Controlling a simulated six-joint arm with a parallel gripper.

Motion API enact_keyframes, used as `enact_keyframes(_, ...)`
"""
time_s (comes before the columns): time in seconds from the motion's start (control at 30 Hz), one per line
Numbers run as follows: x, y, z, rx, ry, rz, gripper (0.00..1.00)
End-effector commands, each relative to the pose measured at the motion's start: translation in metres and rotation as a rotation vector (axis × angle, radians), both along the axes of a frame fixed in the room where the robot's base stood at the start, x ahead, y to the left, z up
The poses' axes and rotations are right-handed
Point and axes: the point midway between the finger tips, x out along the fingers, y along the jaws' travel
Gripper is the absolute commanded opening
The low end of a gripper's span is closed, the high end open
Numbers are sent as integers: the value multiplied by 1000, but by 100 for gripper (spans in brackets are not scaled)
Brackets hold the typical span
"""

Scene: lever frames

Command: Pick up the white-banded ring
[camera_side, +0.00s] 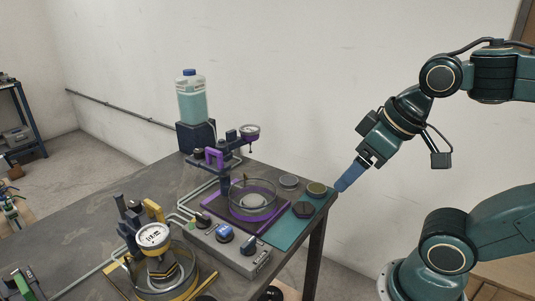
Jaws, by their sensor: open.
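A small round ring with a pale, whitish band (289,181) lies at the back of the teal mat (285,237) near the table's right end. It looks like the white-banded ring, though it is small in view. A similar ring with a yellowish band (316,188) lies just right of it, and a dark ring or knob (303,210) lies in front. My gripper (341,187), with blue fingers, points down and left just past the table's right edge. It is open and apart from the rings. The gap between the fingers is hard to see from this side.
A glass dish in a purple-trimmed stand (252,203) stands left of the rings. A grey control box with knobs (228,246) is in front. A bottle of pale green liquid (192,100) stands behind. A yellow-trimmed dish with a gauge (160,268) is at front left.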

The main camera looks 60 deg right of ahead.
Motion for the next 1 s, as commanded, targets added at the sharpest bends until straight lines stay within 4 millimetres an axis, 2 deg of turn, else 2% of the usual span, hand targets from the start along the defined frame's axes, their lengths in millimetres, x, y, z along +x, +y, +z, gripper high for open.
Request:
enact_keyframes(0.77, 1, 0, 0, 0, 1, -1, 78)
enact_keyframes(1.0, 10, -2, 6, 20, 22, -46, 78)
